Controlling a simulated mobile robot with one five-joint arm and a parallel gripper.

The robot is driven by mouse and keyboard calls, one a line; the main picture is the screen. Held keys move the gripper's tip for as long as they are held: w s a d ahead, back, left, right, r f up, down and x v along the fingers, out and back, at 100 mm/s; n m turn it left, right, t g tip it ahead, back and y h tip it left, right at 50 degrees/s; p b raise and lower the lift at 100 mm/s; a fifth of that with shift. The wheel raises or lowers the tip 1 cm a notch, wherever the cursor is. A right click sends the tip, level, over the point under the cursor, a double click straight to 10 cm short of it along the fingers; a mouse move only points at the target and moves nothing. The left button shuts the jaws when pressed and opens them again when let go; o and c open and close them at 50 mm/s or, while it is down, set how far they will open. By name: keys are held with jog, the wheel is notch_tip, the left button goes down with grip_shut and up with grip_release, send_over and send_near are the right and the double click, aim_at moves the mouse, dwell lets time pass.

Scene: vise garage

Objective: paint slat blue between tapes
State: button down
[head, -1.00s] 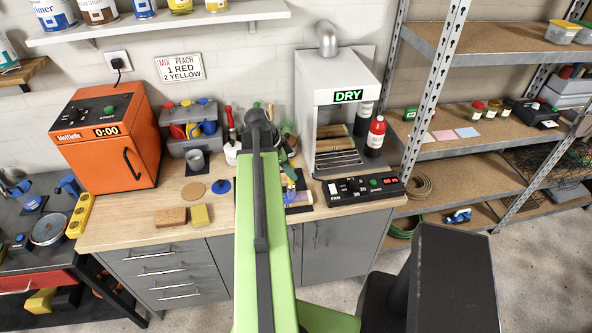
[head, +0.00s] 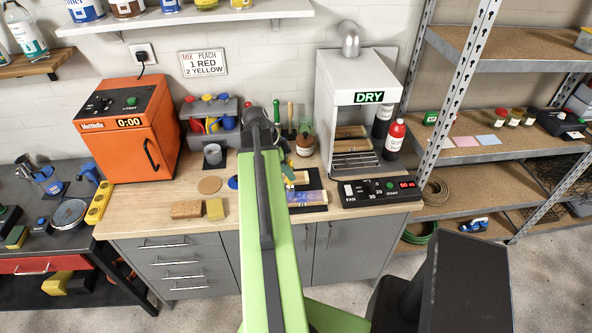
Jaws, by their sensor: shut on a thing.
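The slat (head: 311,198) lies on a dark mat (head: 322,184) on the workbench, right of my arm. Bluish and tan areas show on it, but its left part is hidden behind my green arm. I cannot make out the tape edges. My gripper (head: 289,174) is just right of the arm, near the slat's back left end, and is mostly hidden. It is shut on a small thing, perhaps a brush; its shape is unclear. I cannot tell whether that thing touches the slat.
The dryer cabinet (head: 356,95) and its control box (head: 377,192) stand right of the mat. A jar (head: 305,146) stands behind. A metal shelf (head: 458,100) rises at right.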

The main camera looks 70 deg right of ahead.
jog(key=w, duration=0.1)
jog(key=w+a, duration=0.1)
jog(key=w, duration=0.1)
jog(key=shift+w+a, duration=0.25)
jog(key=shift+a, duration=0.1)
notch_tip(320, 180, up, 6)
jog(key=p, duration=0.5)
jog(key=shift+p, duration=0.4)
notch_tip(320, 180, up, 3)
jog(key=p, duration=0.3)
